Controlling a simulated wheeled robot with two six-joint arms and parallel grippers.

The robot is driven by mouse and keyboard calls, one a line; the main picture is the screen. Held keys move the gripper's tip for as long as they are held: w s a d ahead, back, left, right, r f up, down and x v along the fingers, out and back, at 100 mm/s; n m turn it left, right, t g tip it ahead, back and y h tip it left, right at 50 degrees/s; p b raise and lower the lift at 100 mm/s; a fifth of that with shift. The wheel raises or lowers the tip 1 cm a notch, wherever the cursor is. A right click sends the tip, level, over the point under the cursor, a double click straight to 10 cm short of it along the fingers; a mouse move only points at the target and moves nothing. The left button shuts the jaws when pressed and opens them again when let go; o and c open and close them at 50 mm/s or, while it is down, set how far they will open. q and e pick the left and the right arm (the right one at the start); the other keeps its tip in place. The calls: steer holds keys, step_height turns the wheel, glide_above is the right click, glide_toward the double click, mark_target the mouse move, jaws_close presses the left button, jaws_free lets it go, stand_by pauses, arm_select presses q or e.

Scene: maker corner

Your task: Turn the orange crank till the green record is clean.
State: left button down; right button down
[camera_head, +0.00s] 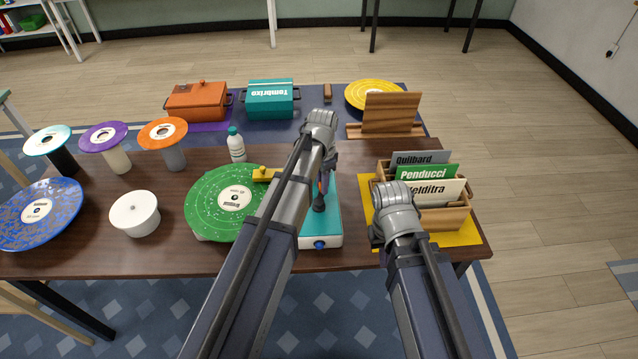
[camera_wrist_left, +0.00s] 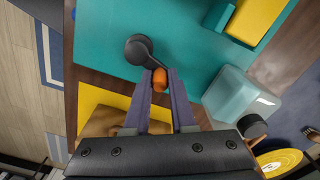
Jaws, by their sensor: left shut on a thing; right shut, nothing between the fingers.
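The green record (camera_head: 205,217) lies flat on the cleaning machine (camera_head: 333,225), with pale specks over its surface. A yellow piece (camera_head: 262,175) sits at the record's far right edge. My left gripper (camera_head: 323,187) is over the machine's teal top. In the left wrist view its fingers (camera_wrist_left: 158,88) are shut on the orange crank knob (camera_wrist_left: 160,77), at the end of the black crank arm (camera_wrist_left: 140,52). In the head view my left arm covers part of the machine and the record's right side. My right gripper (camera_head: 376,235) is shut and empty, left of the record crate.
The wooden record crate (camera_head: 450,219) stands on a yellow mat at the right. A white bottle (camera_head: 237,149) stands behind the green record. A white round tub (camera_head: 135,214) and a blue record (camera_head: 40,214) are at the left. Orange and teal boxes stand farther back.

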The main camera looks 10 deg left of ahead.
arm_select(q)
steer(key=shift+d+m, duration=0.35)
steer(key=shift+m, duration=0.65)
steer(key=c, duration=0.7)
jaws_free()
steer(key=shift+c, duration=0.2)
steer(key=shift+r, duration=0.1)
step_height(320, 180, up, 8)
steer(key=p, duration=0.8)
steer(key=shift+f, duration=0.2)
